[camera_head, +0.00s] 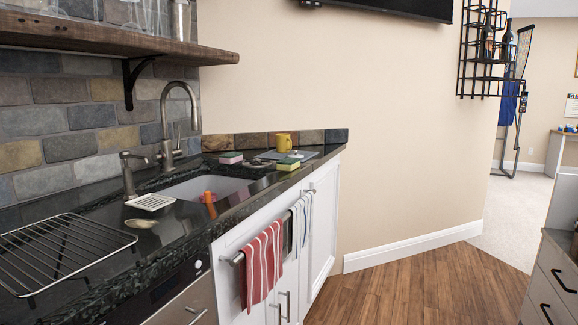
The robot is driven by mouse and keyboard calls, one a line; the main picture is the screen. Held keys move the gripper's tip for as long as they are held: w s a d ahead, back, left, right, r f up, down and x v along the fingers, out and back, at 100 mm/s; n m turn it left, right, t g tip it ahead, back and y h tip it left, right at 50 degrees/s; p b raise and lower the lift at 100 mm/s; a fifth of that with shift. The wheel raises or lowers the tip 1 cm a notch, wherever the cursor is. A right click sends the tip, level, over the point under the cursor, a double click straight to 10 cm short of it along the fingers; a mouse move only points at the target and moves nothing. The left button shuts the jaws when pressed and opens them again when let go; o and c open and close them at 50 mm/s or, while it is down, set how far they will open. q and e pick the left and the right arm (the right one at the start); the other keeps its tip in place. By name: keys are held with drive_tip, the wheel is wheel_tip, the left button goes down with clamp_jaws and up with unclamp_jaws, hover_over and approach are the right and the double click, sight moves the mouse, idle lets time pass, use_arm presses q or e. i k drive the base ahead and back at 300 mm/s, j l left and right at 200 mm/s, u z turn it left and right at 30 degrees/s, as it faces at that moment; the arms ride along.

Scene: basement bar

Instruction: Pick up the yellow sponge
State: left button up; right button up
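A small sponge (289,163), yellow with green, lies on the dark stone counter (258,178) beyond the sink, near the counter's front edge. It is small in the view, so its layers are hard to make out. A pink and pale sponge (231,158) lies to its left, behind the sink. Neither of my grippers shows in the head view.
The sink (205,187) has an orange item (208,197) at its front edge. A tall faucet (168,120) and a wire rack (62,250) stand on the counter. Striped towels (262,262) hang from the cabinet front. The wooden floor (420,290) at the right is clear.

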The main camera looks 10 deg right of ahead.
sight(287, 164)
drive_tip(key=k+l, duration=0.1)
drive_tip(key=k, duration=0.3)
drive_tip(key=i+l+u, duration=0.1)
drive_tip(key=i+l, duration=0.2)
drive_tip(key=i+l+u, duration=0.1)
drive_tip(key=i+l, duration=0.25)
drive_tip(key=i+l+u, duration=0.1)
drive_tip(key=i+l, duration=0.2)
drive_tip(key=i+l+u, duration=0.1)
drive_tip(key=i+l, duration=0.15)
drive_tip(key=l, duration=0.15)
drive_tip(key=i+l+u, duration=0.1)
drive_tip(key=i+l, duration=0.2)
drive_tip(key=i+l+u, duration=0.1)
drive_tip(key=i+l, duration=0.15)
drive_tip(key=l, duration=0.3)
drive_tip(key=i+l, duration=0.25)
drive_tip(key=l, duration=0.15)
drive_tip(key=i+l+u, duration=0.15)
drive_tip(key=l, duration=0.3)
drive_tip(key=i, duration=0.1)
